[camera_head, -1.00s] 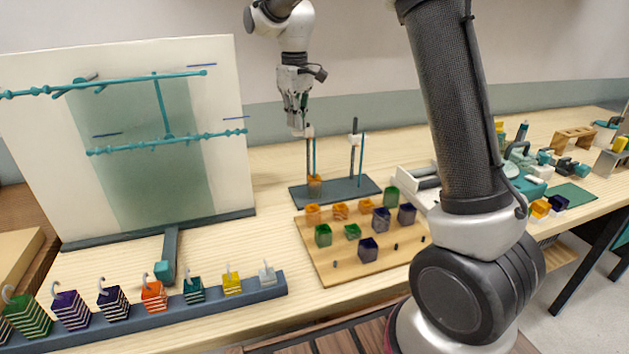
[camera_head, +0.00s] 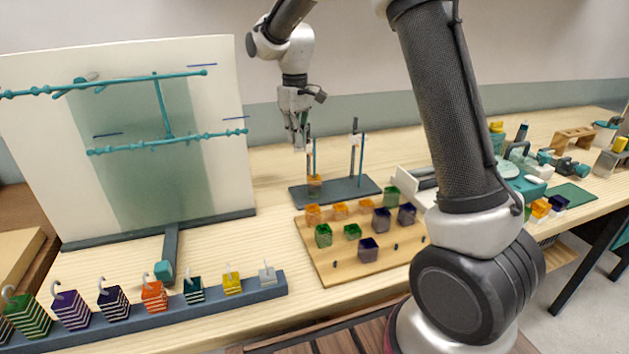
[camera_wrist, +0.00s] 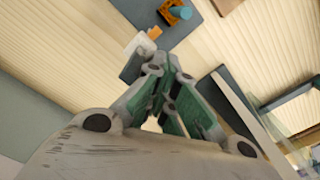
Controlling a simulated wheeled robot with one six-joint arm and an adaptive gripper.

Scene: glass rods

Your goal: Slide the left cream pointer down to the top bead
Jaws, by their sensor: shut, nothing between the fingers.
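The left stand has a dark post and a thin teal rod, with an orange bead (camera_head: 314,181) low on it. My gripper (camera_head: 300,145) is shut and empty, pointing down just left of the upper part of this stand. The left cream pointer (camera_head: 310,143) is small beside my fingertips, well above the bead; whether they touch is unclear. In the wrist view, a pale block with an orange tip (camera_wrist: 140,44), which looks like this pointer, lies just beyond my gripper (camera_wrist: 160,70). The orange bead (camera_wrist: 175,12) is at the top edge.
The right stand holds another cream pointer (camera_head: 355,140) close by. Both stands share a dark base (camera_head: 335,193). A wooden tray (camera_head: 340,262) with several coloured blocks lies in front. A large white board (camera_head: 215,110) stands left; bare table lies between it and the stands.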

